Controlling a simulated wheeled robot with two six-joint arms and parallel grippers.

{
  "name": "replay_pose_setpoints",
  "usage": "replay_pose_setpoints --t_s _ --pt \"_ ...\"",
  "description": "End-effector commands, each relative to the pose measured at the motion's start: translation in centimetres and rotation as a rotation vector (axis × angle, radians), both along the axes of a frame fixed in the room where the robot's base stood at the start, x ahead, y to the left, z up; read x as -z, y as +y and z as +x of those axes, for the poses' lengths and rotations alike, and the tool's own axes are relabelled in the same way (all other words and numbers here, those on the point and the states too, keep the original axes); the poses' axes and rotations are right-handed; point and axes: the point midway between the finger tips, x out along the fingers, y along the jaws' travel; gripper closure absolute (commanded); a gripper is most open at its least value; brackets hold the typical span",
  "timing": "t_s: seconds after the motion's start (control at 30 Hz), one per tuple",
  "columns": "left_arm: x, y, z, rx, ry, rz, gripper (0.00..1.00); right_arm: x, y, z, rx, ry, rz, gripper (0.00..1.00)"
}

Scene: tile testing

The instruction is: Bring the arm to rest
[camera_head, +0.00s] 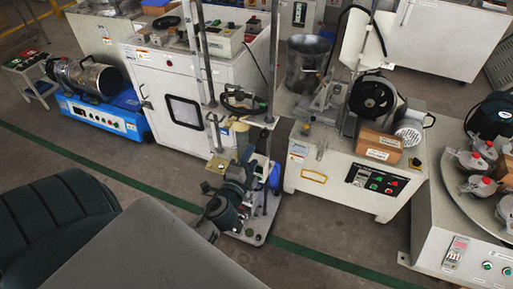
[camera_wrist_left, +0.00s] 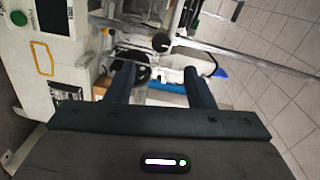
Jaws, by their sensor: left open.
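My left gripper (camera_head: 240,170) is low beside the wheeled stand with upright posts (camera_head: 262,150) in the head view. In the left wrist view, the two dark fingers of my left gripper (camera_wrist_left: 160,78) are apart, with a gap between them. I see nothing held in the gap; parts of the stand and the floor show behind it. I cannot tell whether the fingers touch the stand. My right gripper is in neither view.
A white cabinet (camera_head: 160,110) stands behind the stand. A white machine with a brown box (camera_head: 379,146) on it is to the right. A blue-based cylinder machine (camera_head: 98,118) is at the left. Bare floor (camera_head: 320,215) lies in front, crossed by a green line.

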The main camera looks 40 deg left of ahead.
Motion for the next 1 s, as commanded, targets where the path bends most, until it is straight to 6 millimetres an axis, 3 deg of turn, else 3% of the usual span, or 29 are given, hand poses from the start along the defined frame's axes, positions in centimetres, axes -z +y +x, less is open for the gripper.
replay_pose_setpoints --t_s 0.2,0.77,0.87,0.97,1.0 --pt "0.0 -0.4 -1.6 0.000 0.000 -0.001 0.52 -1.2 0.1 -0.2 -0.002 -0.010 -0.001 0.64" --pt "0.0 -0.4 -1.7 0.000 0.000 -0.002 0.52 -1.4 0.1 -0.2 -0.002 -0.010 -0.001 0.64" --pt "1.1 -0.2 -1.6 -0.006 0.027 -0.027 0.52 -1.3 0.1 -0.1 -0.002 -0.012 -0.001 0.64" --pt "4.4 0.2 -1.8 -0.026 0.100 -0.105 0.52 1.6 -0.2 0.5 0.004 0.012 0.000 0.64" --pt "6.3 0.4 -2.0 -0.039 0.141 -0.151 0.52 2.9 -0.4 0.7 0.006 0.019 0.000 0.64"
